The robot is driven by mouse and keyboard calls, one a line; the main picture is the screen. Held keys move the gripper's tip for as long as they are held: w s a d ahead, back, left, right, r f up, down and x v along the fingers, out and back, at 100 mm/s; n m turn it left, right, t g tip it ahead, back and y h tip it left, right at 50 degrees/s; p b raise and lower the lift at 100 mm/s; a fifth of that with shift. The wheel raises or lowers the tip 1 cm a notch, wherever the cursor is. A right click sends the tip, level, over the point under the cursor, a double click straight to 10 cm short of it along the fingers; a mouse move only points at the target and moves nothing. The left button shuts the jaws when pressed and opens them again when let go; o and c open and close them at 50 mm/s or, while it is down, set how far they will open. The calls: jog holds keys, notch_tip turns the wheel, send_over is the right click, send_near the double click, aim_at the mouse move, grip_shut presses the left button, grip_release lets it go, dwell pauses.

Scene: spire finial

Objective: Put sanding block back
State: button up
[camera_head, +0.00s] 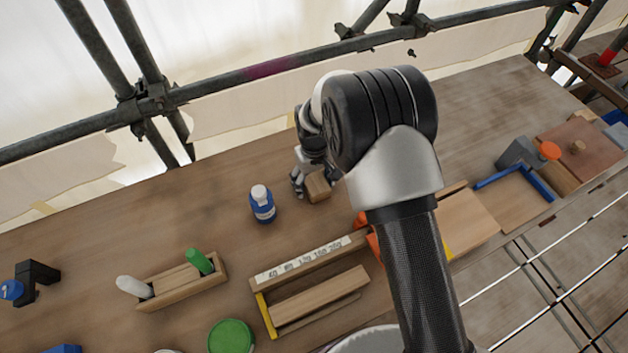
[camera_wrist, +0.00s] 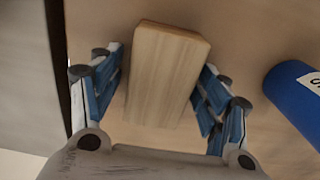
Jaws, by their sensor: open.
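The sanding block, a plain tan wooden block (camera_head: 318,187), sits on the wooden bench behind the labelled rack. My gripper (camera_head: 312,184) is down at the block, partly hidden by my arm in the head view. In the wrist view the block (camera_wrist: 164,72) lies between the two blue-padded fingers of my gripper (camera_wrist: 160,95), with a narrow gap visible on each side. The gripper is open around the block. A wooden rack with a number-marked strip (camera_head: 306,260) stands nearer the front and holds a wooden piece; its right end is hidden behind my arm.
A blue bottle with a white cap (camera_head: 262,205) stands close left of the block; it also shows in the wrist view (camera_wrist: 297,98). A wooden holder (camera_head: 182,285) with a green and a white marker is at left. A green lid (camera_head: 231,336) is at the front. Scaffold pipes run behind.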

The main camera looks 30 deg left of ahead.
aim_at(315, 179)
notch_tip(315, 179, up, 12)
jog(key=p, duration=0.3)
jog(key=shift+r, duration=0.15)
jog(key=s+d+r+m+t, duration=0.2)
jog(key=d+r+m, duration=0.3)
jog(key=d+r, duration=1.6)
jog(key=s+d+r+m+t, duration=0.1)
jog(key=s+d+r+m, duration=0.1)
jog(key=s+d, duration=0.6)
jog(key=s+d+r+m+t, duration=0.1)
jog(key=s+d+r+m, duration=0.1)
jog(key=s+d, duration=0.5)
jog(key=s+m, duration=0.1)
jog(key=s, duration=0.1)
jog(key=shift+s+d+t, duration=0.3)
jog(key=shift+s+d, duration=0.05)
jog(key=shift+d, duration=0.05)
